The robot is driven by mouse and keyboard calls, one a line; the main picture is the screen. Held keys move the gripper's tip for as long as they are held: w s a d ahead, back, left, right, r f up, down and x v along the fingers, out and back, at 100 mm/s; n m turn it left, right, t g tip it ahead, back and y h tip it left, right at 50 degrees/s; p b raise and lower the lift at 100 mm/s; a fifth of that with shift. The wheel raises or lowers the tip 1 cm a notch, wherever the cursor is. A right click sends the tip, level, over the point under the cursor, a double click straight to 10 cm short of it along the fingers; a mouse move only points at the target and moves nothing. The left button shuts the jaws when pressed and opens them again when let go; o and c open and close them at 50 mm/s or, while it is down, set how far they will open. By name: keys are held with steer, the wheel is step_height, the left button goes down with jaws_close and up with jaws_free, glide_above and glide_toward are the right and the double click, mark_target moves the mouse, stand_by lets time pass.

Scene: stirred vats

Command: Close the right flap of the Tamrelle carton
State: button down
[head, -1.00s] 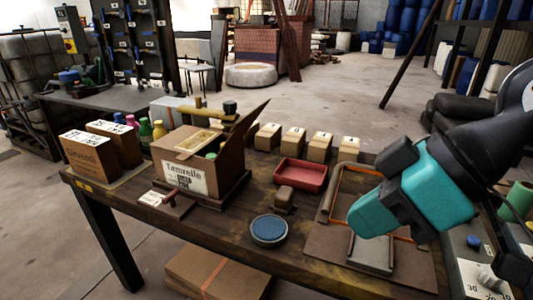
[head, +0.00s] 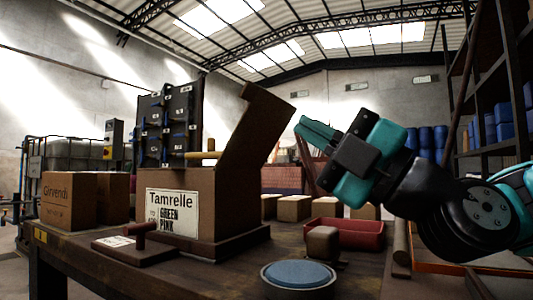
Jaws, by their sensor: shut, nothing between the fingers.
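The brown Tamrelle carton (head: 210,215) stands on a dark base on the table, left of centre, with a white label reading Tamrelle, GREEN, PINK. Its right flap (head: 250,128) stands up, leaning outward to the right, with a bent lip at its top edge. The carton's inside is hidden at this low angle. My teal gripper (head: 302,126) is shut and empty, raised to the right of the flap. Its tip points left toward the flap's upper right edge. A small gap shows between them in the picture; I cannot tell the depth.
A Girvends carton (head: 68,200) stands at left. A stamp-like handle on a board (head: 135,243) lies before the Tamrelle carton. A blue-topped round dish (head: 298,276), a brown block (head: 323,243) and a red tray (head: 350,233) are at right. Small boxes (head: 294,208) stand behind.

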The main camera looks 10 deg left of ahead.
mark_target(250, 89)
steer(key=shift+t, duration=0.3)
steer(key=p+x, duration=0.1)
steer(key=x, duration=0.2)
steer(key=p+x, duration=0.3)
steer(key=x, duration=0.2)
steer(key=shift+w+r, duration=0.35)
steer(key=shift+w+a+r, duration=0.15)
steer(key=shift+a+r, duration=0.1)
steer(key=shift+a, duration=0.15)
steer(key=shift+p, duration=0.35)
